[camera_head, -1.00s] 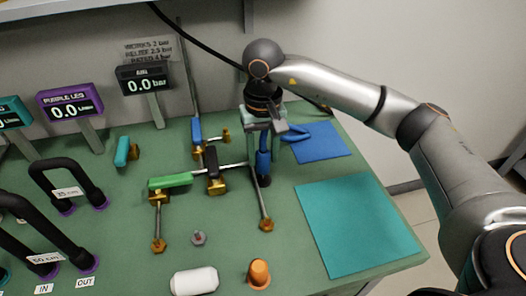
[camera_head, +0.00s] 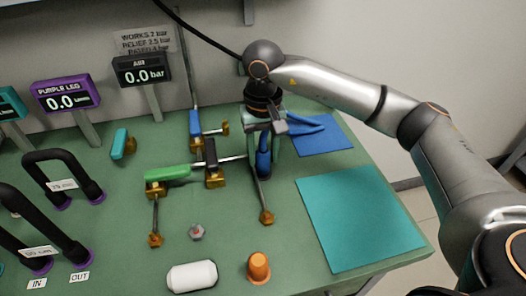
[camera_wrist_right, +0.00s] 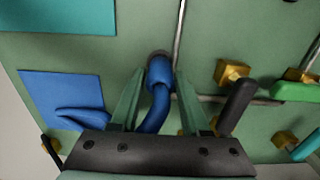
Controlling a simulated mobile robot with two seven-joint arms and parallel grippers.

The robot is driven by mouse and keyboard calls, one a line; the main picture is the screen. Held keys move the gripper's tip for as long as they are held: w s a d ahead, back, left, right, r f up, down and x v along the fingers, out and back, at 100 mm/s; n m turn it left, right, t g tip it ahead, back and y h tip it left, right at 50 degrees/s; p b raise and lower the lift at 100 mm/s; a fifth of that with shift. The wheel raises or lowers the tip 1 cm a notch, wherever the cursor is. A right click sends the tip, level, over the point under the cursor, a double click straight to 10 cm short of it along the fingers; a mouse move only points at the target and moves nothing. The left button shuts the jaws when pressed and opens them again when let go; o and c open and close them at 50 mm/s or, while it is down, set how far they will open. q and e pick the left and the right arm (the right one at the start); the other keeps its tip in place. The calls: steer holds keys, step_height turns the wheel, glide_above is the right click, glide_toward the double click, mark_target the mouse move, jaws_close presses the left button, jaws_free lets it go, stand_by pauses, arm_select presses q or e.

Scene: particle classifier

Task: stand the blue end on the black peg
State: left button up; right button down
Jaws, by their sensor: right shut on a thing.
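My right gripper (camera_head: 264,146) points down at the bench, its fingers shut on the blue end (camera_head: 263,162) of a blue hose. In the right wrist view the blue end (camera_wrist_right: 159,73) sits between the two green fingers (camera_wrist_right: 150,95), and the hose curves back under the palm. A dark round piece, apparently the black peg (camera_wrist_right: 158,54), shows right at the blue end's tip. The blue end covers most of it, and I cannot tell whether it is seated or just above. The blue end looks roughly upright in the head view. My left gripper is out of view.
Thin metal pipes with brass fittings and a green handle (camera_head: 168,173), a black handle (camera_head: 210,153) and a blue handle (camera_head: 195,123) stand close left. A blue mat (camera_head: 325,143) and a teal mat (camera_head: 360,220) lie right. A white capsule (camera_head: 192,276) and an orange cone (camera_head: 259,268) are nearer.

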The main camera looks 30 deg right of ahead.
mark_target(263, 151)
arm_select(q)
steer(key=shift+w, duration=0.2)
arm_select(e)
steer(key=shift+c, duration=1.5)
jaws_free()
steer(key=shift+f, duration=0.1)
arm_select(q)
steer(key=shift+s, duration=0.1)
arm_select(e)
steer(key=shift+r, duration=0.25)
arm_select(q)
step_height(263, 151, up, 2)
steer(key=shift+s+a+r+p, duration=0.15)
steer(key=shift+p, duration=0.9)
arm_select(e)
step_height(263, 151, up, 12)
